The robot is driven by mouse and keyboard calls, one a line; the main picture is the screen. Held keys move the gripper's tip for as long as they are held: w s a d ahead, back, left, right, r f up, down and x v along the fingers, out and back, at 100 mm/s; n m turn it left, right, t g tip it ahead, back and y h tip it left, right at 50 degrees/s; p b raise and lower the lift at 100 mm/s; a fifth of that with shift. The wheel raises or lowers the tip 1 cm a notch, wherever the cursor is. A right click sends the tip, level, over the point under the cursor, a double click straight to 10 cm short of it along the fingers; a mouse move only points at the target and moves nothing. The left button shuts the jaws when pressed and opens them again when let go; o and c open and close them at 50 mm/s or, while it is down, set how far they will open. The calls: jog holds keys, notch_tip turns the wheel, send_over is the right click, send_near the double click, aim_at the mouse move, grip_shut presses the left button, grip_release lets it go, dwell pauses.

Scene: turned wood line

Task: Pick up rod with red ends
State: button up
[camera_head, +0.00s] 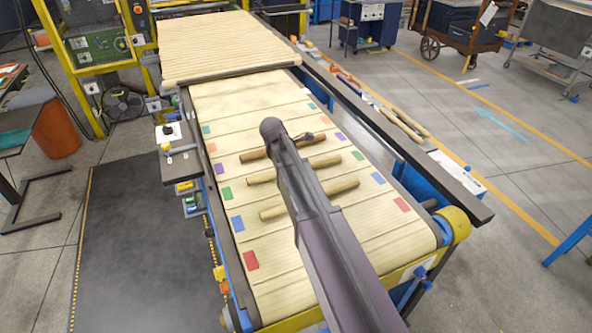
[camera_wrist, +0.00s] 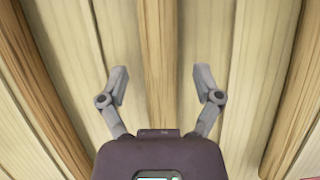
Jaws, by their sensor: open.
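Three brown wooden rods lie crosswise on the pale slatted bed: the far rod (camera_head: 255,155), the middle rod (camera_head: 324,161) and the near rod (camera_head: 343,186). No red shows on their visible ends. A red patch (camera_head: 250,260) and another red patch (camera_head: 402,204) lie at the two sides of the bed, nearer than the near rod. My gripper (camera_wrist: 161,78) is open and empty in the wrist view. A brown rod (camera_wrist: 157,40) runs between its fingertips, apart from both. My arm hides parts of the rods in the head view.
Brown rods show at the left (camera_wrist: 28,75) and right (camera_wrist: 298,105) of the wrist view. Other coloured patches, such as a blue patch (camera_head: 238,223), line both sides of the bed. A dark rail (camera_head: 385,128) edges the right side. Stacked pale slats (camera_head: 220,45) stand behind.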

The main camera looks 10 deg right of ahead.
grip_shut()
jog(key=shift+r, duration=0.1)
dwell(0.4)
notch_tip(320, 180, up, 3)
jog(key=p, duration=0.3)
jog(key=shift+r, duration=0.15)
jog(key=s, duration=0.5)
jog(key=s+r+p, duration=0.1)
jog(key=s, duration=0.4)
jog(key=s+a+p, duration=0.1)
jog(key=s, duration=0.5)
jog(key=shift+r, duration=0.25)
